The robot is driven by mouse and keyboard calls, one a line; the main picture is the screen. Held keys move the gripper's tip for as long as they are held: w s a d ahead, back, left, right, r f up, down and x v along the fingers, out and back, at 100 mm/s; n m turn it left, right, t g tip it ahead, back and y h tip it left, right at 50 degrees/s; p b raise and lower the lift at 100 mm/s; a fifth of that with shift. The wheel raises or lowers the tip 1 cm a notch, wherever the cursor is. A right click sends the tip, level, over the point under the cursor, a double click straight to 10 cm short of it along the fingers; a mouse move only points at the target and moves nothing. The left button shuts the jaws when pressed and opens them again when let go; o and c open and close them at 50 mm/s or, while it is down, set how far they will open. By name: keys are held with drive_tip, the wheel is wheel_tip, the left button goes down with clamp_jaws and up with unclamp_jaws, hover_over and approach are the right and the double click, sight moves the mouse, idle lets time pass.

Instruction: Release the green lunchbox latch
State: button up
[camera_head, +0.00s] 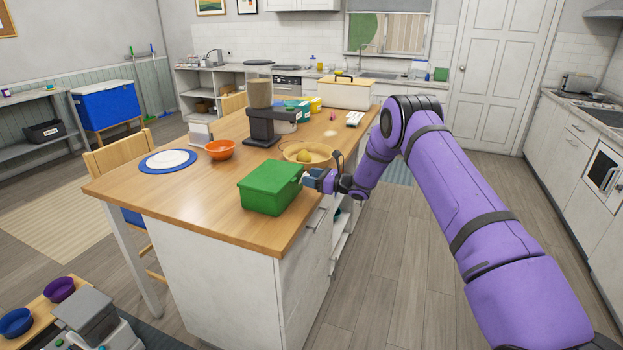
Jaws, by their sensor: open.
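The green lunchbox (268,188) sits on the wooden island top near its front right edge, with its lid down. My purple arm reaches in from the right. My gripper (306,181) is at the right end of the lunchbox, close to its side below the lid edge. The gripper is open, though its fingers are small and partly hidden in this view. I cannot tell whether it touches the box. The latch cannot be made out; the gripper covers part of that side.
A wooden bowl (307,154) with yellow fruit stands just behind the gripper. An orange bowl (219,150), a blue-rimmed plate (168,161) and a dark grinder-like appliance (263,128) are on the island (215,193). Floor to the right is clear.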

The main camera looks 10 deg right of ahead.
drive_tip(key=shift+a, duration=0.1)
drive_tip(key=c, duration=0.9)
drive_tip(key=shift+s+d+f+t+y, duration=0.15)
drive_tip(key=shift+d+f+t+y, duration=0.15)
drive_tip(key=shift+f+t+y, duration=0.35)
drive_tip(key=shift+s+f+t+y, duration=0.1)
drive_tip(key=shift+f+t+y, duration=0.35)
drive_tip(key=shift+t+y, duration=0.5)
drive_tip(key=o, duration=0.9)
drive_tip(key=shift+d, duration=0.1)
drive_tip(key=v, duration=1)
drive_tip(key=shift+d+f, duration=0.25)
drive_tip(key=shift+d, duration=0.1)
drive_tip(key=shift+s, duration=0.1)
